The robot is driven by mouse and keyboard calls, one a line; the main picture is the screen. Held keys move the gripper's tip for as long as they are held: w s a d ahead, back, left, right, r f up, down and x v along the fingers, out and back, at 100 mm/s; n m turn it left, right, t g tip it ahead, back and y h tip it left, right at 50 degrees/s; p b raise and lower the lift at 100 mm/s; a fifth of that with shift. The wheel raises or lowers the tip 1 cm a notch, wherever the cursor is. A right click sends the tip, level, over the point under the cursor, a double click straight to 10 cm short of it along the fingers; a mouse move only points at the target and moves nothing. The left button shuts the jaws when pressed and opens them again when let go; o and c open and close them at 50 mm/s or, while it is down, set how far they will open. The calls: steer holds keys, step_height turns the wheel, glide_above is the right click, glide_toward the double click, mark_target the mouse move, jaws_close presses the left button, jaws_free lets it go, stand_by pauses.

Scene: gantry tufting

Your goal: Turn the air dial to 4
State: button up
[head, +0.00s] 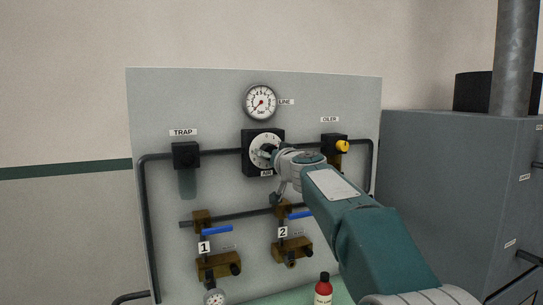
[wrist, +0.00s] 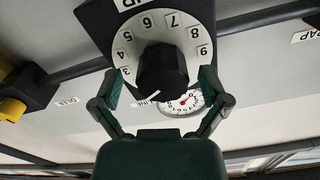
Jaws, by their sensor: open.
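The air dial has a round white face (wrist: 148,27) with black numerals and a black knob (wrist: 162,72) at its centre. In the wrist view, numerals from 3 to 9 are readable; the lower part is hidden. A white mark shows on the knob's lower left edge in that view; I cannot tell which number it meets. In the head view the dial (head: 259,143) sits mid-panel, partly covered by my arm. My gripper (wrist: 160,82) is open, with one finger on each side of the knob; contact is not clear. It also shows at the dial in the head view (head: 271,153).
The line gauge (head: 261,102) is above the dial. A trap (head: 185,155) is left and an oiler with a yellow knob (head: 342,147) is right. Blue-handled valves 1 (head: 217,230) and 2 (head: 299,215) are below. A red bottle (head: 323,290) stands low in front.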

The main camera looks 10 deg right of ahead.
steer(key=shift+a, duration=0.1)
steer(key=c, duration=1.1)
steer(key=shift+c, duration=0.2)
steer(key=shift+m, duration=0.3)
steer(key=m, duration=0.5)
steer(key=shift+s, duration=0.1)
steer(key=m, duration=0.6)
steer(key=o, duration=1.1)
steer(key=shift+o, duration=0.2)
